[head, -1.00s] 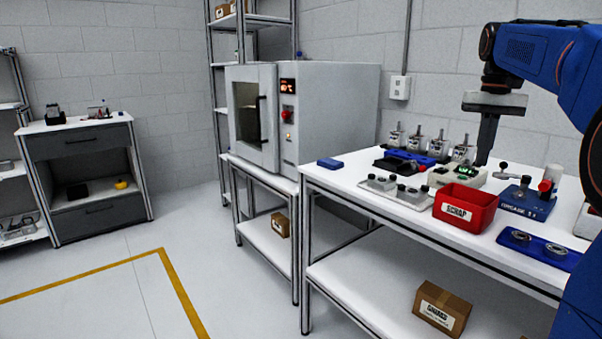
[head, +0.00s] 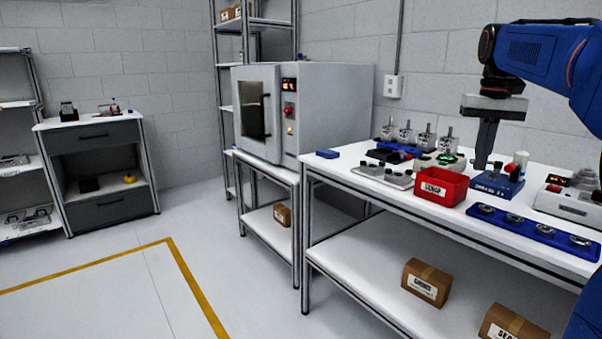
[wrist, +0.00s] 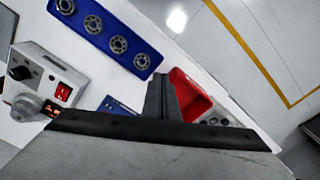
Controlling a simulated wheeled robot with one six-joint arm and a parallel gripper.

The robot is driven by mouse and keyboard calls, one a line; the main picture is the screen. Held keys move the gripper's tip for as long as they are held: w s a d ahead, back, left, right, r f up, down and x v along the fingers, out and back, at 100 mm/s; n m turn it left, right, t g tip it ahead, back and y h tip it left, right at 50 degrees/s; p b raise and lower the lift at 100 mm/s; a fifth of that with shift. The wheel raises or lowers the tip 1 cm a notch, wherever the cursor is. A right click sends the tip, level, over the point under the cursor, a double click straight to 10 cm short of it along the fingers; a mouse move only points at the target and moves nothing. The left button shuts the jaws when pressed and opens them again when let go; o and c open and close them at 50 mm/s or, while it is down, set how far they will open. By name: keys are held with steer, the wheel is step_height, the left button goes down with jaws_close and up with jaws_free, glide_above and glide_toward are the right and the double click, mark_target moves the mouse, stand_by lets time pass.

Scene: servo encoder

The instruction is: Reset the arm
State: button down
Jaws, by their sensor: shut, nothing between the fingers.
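My blue arm (head: 545,55) reaches in from the right edge in the head view. My gripper (head: 484,165) points down over the white workbench (head: 335,171), with its fingers together and nothing between them. In the head view the fingers overlap the space between the red scrap bin and a blue fixture. In the wrist view the shut fingers (wrist: 159,78) appear beside the red bin (wrist: 188,92). How high the fingertips are above the bench cannot be told.
The red bin (head: 440,187), a blue fixture (head: 497,183), a blue tray (head: 530,229) with several round parts and a grey device (head: 570,203) crowd the bench. An oven (head: 335,105) stands left. Boxes (head: 425,283) lie on the lower shelf. The floor left is clear.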

steer(key=s+a+f+n+t, duration=0.1)
steer(key=s+a+f, duration=0.4)
steer(key=s, duration=0.3)
steer(key=s+a+f+n+t, duration=0.1)
steer(key=s+a+f, duration=0.4)
steer(key=s+f, duration=0.15)
steer(key=s+a+f+n+t, duration=0.2)
steer(key=s+a+f, duration=0.2)
steer(key=s+f, duration=1)
steer(key=shift+a+f, duration=0.15)
steer(key=shift+f, duration=0.75)
